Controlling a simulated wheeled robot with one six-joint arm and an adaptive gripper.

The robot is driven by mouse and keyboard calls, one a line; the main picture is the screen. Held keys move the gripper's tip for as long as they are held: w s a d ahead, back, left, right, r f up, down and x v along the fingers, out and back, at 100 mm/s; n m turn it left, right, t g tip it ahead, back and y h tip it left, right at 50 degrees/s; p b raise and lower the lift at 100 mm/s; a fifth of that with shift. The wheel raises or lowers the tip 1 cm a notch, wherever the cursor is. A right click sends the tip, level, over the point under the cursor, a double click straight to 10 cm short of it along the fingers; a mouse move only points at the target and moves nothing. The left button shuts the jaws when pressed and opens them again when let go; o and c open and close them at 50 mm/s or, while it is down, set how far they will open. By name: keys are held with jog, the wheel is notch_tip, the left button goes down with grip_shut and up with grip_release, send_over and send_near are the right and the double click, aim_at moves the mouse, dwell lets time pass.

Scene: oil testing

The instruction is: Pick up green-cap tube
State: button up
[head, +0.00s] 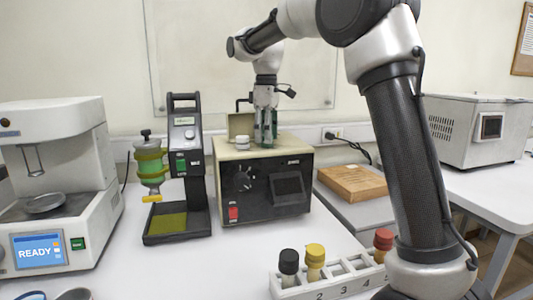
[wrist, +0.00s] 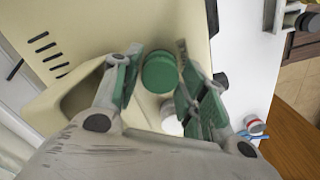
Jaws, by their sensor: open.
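The green cap (wrist: 160,72) shows from above in the wrist view, over the cream top of the boxy instrument. My gripper (wrist: 160,50) is open, with one green-padded finger on each side of the cap. A gap shows between the cap and each finger, narrower on the right. The tube body below the cap is hidden. In the head view my gripper (head: 266,138) points down at the top of the black-fronted instrument (head: 270,190). There the tube cannot be told apart from the green finger pads.
A small white jar (head: 242,143) stands on the instrument beside my gripper. A numbered white rack (head: 335,285) holds black-, yellow- and red-capped tubes at the front. A stand with a green vessel (head: 150,165) is left of the instrument; a brown box (head: 352,183) is right.

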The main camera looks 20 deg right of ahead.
jog(key=shift+f, duration=0.55)
jog(key=shift+c, duration=0.2)
grip_shut()
